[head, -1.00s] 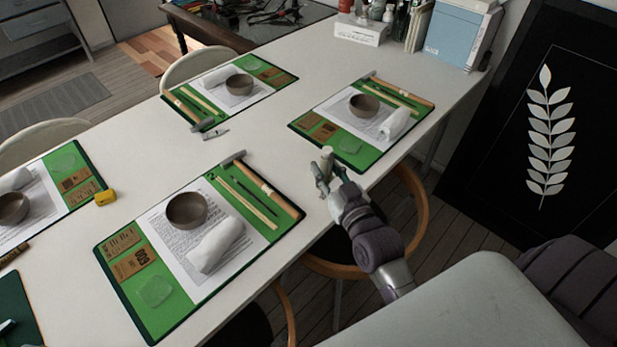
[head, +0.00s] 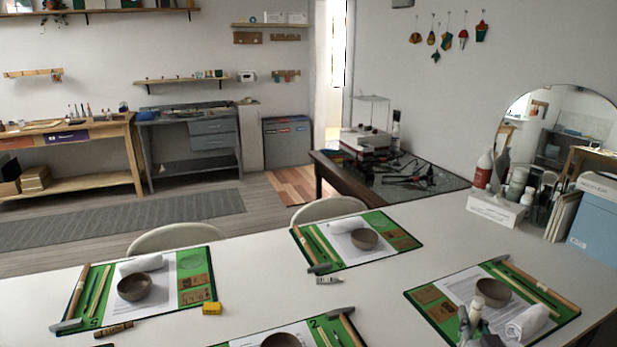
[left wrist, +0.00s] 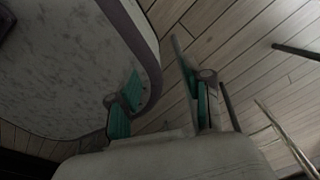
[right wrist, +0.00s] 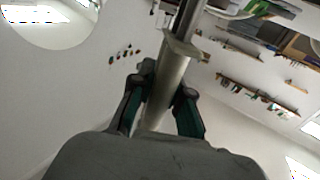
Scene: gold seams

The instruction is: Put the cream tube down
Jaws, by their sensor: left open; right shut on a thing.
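The cream tube (head: 477,305) is upright in my right gripper (head: 470,326), low at the right of the head view. In that view it overlaps the right-hand green mat (head: 425,292); its height above the table cannot be told. In the right wrist view, the right gripper (right wrist: 160,100) is shut on the pale tube (right wrist: 166,92), with one finger on each side. My left gripper (left wrist: 165,100) shows only in the left wrist view. Its fingers are apart and empty, with wooden floor behind and a pale rounded surface beside it.
The white table (head: 385,292) carries several green mats with brown bowls, such as one bowl (head: 493,292), rolled white cloths (head: 527,322) and wooden tools. A white box (head: 495,208) with bottles stands behind.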

